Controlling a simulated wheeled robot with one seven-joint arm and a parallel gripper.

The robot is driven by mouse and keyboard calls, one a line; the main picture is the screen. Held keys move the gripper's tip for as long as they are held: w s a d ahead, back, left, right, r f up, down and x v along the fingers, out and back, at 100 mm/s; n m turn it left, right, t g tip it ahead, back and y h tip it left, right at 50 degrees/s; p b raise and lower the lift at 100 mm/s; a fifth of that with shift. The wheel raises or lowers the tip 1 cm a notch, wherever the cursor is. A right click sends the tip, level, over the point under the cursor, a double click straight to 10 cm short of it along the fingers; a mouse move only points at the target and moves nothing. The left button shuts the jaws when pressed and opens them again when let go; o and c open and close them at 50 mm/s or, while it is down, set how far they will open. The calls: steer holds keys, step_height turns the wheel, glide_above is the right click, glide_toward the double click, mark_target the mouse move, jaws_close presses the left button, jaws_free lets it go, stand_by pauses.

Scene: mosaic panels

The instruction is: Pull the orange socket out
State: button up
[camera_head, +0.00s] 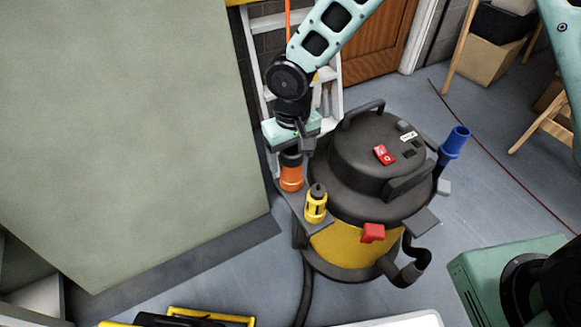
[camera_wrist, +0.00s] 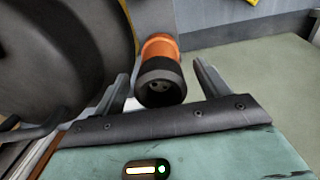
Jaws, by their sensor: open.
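The orange socket (camera_head: 291,178) sits upright at the left side of a black and yellow vacuum cleaner (camera_head: 345,243), with a dark upper collar. In the wrist view the socket (camera_wrist: 159,48) shows its black round end with holes facing me. My gripper (camera_head: 292,150) is directly above the socket in the head view. In the wrist view my gripper (camera_wrist: 165,82) is open, with one finger on each side of the socket's black end. Gaps show between the fingers and the socket. The socket's lower end is hidden in the head view.
A yellow fitting (camera_head: 316,205) stands close to the socket. A blue tube (camera_head: 453,142) rises at the vacuum's right, and a red switch (camera_head: 384,155) is on its lid. A large pale green panel (camera_head: 125,130) fills the left. A ladder (camera_head: 262,60) stands behind my arm.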

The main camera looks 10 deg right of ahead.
mark_target(292, 168)
step_height(292, 168, down, 4)
steer(key=shift+f+b, duration=0.1)
steer(key=shift+b, duration=0.85)
steer(key=shift+f, duration=0.1)
stand_by(0.6)
steer(key=shift+s, duration=0.1)
steer(key=c, duration=1.3)
steer(key=shift+r+p, duration=0.2)
steer(key=shift+p, duration=0.15)
steer(key=shift+r+p, duration=2.5)
steer(key=shift+r, duration=0.5)
steer(key=shift+r+p, duration=2.25)
steer(key=shift+r, duration=0.45)
